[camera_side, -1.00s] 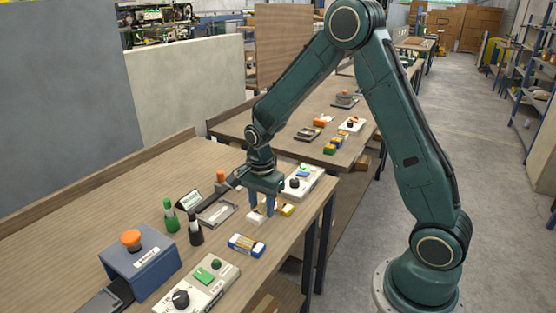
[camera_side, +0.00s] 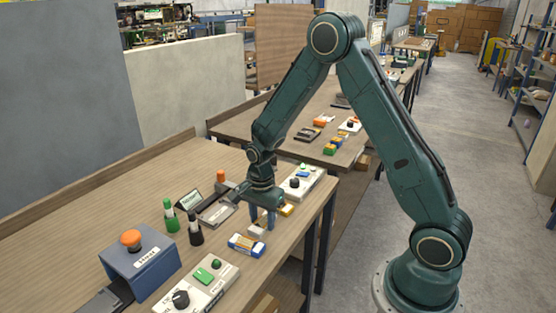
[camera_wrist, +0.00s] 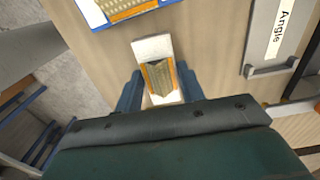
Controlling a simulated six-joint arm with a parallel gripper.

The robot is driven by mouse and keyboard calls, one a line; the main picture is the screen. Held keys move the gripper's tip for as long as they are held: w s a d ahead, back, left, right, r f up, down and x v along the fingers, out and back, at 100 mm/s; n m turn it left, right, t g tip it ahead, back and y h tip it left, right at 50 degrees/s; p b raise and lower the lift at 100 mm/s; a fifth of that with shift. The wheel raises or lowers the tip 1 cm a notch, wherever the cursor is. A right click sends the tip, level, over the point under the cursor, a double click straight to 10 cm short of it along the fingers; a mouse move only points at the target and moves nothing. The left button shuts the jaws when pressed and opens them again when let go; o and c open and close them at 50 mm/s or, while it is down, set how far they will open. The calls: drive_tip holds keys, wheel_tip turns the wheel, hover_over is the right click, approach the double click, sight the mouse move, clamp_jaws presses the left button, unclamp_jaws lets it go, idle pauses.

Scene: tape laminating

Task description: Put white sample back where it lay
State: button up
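The white sample (camera_wrist: 152,48) is a small white piece with orange edges and a gold patterned middle. It sits between the two blue fingers of my gripper (camera_wrist: 160,88) in the wrist view, with the fingers close against its sides. In the side view my gripper (camera_side: 262,224) points down, low over the near edge of the wooden table. The white sample (camera_side: 256,231) shows there at the fingertips, close to the tabletop; I cannot tell whether it touches the table. The fingers hide part of it.
A blue, white and gold piece (camera_side: 246,245) lies just in front of the gripper. A yellow piece (camera_side: 287,210) and a white control box (camera_side: 300,182) are behind right. A grey tray (camera_side: 217,211) and dark and green bottles (camera_side: 195,235) stand left.

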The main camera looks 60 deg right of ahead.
sight(262, 218)
drive_tip(key=o, duration=0.3)
drive_tip(key=shift+r, duration=0.15)
wheel_tip(262, 218, up, 12)
idle(0.8)
drive_tip(key=shift+r, duration=0.1)
idle(0.4)
